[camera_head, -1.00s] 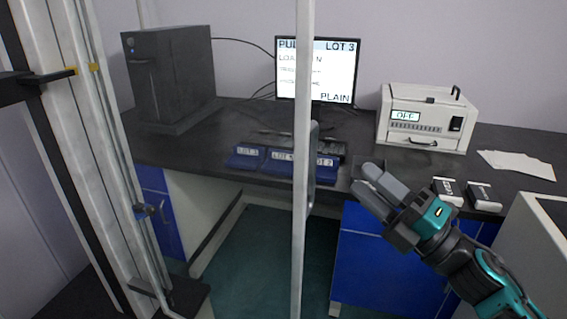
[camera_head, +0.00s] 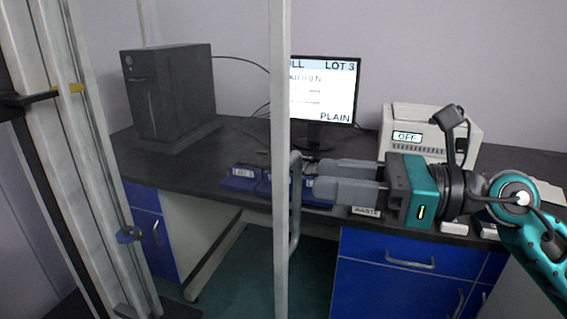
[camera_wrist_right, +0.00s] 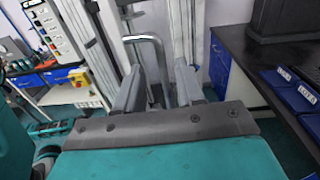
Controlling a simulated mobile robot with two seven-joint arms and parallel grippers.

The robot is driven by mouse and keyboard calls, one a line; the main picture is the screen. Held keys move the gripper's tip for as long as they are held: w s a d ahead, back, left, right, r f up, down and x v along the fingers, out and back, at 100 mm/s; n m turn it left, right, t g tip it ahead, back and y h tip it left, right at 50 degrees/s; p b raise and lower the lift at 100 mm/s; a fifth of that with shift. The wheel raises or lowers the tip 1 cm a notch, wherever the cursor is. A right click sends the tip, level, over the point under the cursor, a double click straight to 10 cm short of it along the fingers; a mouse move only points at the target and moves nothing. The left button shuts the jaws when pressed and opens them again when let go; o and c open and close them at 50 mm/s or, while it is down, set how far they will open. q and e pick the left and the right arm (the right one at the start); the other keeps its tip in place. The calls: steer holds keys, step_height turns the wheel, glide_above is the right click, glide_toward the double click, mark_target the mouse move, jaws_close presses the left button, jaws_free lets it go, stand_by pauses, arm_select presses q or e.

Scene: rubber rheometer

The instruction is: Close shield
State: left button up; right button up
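The shield shows as a clear panel edged by an upright pale metal bar (camera_head: 281,130), standing open in front of the desk. Its bent metal handle (camera_head: 296,215) is on the bar's right side. My right gripper (camera_head: 312,179) points left at the handle with its two grey fingers apart. In the right wrist view, the handle (camera_wrist_right: 150,38) rises at the fingertips, and one leg appears between the open fingers (camera_wrist_right: 160,80). I cannot tell whether a finger touches it. My left gripper is not in view.
The machine frame with tall metal columns (camera_head: 75,150) stands at the left. Behind are the desk with a black computer tower (camera_head: 172,95), a monitor (camera_head: 325,90), blue lot trays (camera_head: 240,180) and a white instrument (camera_head: 400,120) reading OFF. Blue drawers (camera_head: 400,265) lie below my right arm.

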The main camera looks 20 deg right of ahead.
mark_target(284, 173)
steer(key=p+x, duration=0.2)
steer(key=x, duration=0.3)
steer(key=shift+w+a+r, duration=0.15)
steer(key=shift+w+a, duration=0.1)
steer(key=shift+a, duration=0.05)
steer(key=shift+w+a, duration=0.35)
steer(key=shift+a, duration=0.3)
steer(key=shift+f, duration=0.2)
jaws_close()
